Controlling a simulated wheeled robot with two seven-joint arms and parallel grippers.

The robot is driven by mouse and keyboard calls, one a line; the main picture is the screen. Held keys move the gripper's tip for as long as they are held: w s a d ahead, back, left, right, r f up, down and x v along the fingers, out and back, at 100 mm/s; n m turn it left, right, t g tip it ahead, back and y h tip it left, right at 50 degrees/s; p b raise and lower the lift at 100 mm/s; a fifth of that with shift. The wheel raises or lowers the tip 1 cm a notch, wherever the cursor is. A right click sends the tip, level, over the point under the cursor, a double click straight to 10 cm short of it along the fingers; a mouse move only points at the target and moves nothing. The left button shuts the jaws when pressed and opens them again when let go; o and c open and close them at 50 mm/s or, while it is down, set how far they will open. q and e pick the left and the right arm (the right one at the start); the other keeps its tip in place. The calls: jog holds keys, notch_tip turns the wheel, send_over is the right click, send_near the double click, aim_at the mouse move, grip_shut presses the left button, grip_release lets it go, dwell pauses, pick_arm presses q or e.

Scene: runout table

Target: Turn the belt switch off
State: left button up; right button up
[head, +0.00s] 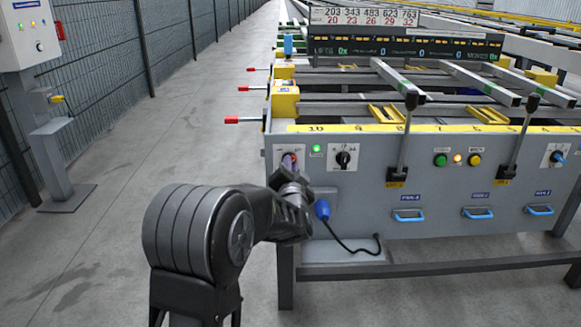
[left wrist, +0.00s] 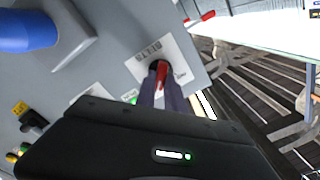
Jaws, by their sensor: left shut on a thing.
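The belt switch (head: 287,156) is at the upper left corner of the grey front panel, on a white plate, mostly hidden behind my gripper in the head view. In the left wrist view its red handle (left wrist: 162,74) shows between my fingertips, over a dark round base on the labelled plate. My left gripper (head: 292,170) reaches the panel from the front, and its two dark fingers (left wrist: 160,90) are shut on the red handle. A green lamp (head: 317,150) beside the switch is lit. My right gripper is not in view.
A black rotary knob (head: 343,157) is right of the switch. A blue plug (head: 322,210) with a black cable is below it. Two upright levers (head: 405,140) stand before the panel. Red-tipped handles (head: 240,120) jut left.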

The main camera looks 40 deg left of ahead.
pick_arm(q)
grip_shut()
jog(key=shift+n, duration=0.4)
jog(key=shift+s+a+f+n+b, duration=0.1)
jog(key=shift+n+b, duration=1.95)
jog(key=shift+n, duration=2.25)
jog(key=shift+s+a+f+n+b, duration=0.1)
jog(key=shift+n+b, duration=1.95)
jog(key=shift+n, duration=2.25)
jog(key=shift+r, duration=0.1)
jog(key=o, duration=0.6)
grip_release()
